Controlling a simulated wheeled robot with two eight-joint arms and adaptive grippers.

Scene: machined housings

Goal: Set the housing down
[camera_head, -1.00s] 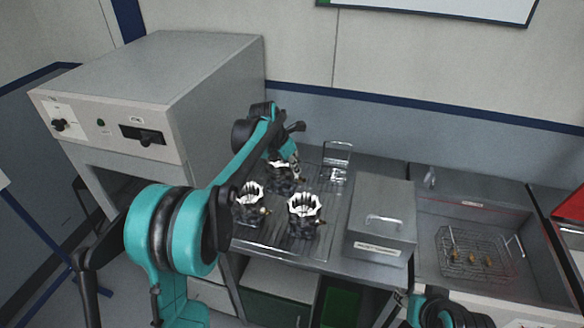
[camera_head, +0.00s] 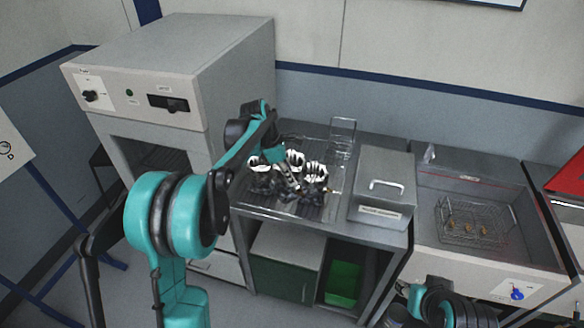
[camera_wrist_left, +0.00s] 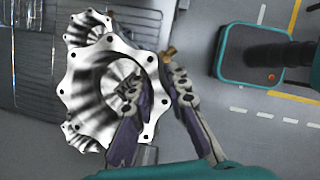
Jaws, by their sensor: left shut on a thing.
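In the left wrist view, a housing (camera_wrist_left: 68,88) with a pale scalloped flange and bolt holes fills the left centre. My left gripper (camera_wrist_left: 150,95) is shut on its wall, one finger inside the opening and one outside. Another housing (camera_wrist_left: 88,28) shows behind it. In the head view, three dark housings with bright rims cluster on the ribbed rack: left (camera_head: 261,163), middle (camera_head: 296,158) and right (camera_head: 317,172). My left gripper (camera_head: 291,182) reaches among them. Overlap hides their bases and whether the held one touches the rack. My right gripper is out of view.
The ribbed rack (camera_head: 262,206) sits on the steel bench, with a wire frame (camera_head: 342,130) behind. A lidded metal box (camera_head: 384,170) stands to the right, then a basin (camera_head: 515,215) with a wire basket (camera_head: 470,228). A grey oven (camera_head: 180,65) stands left.

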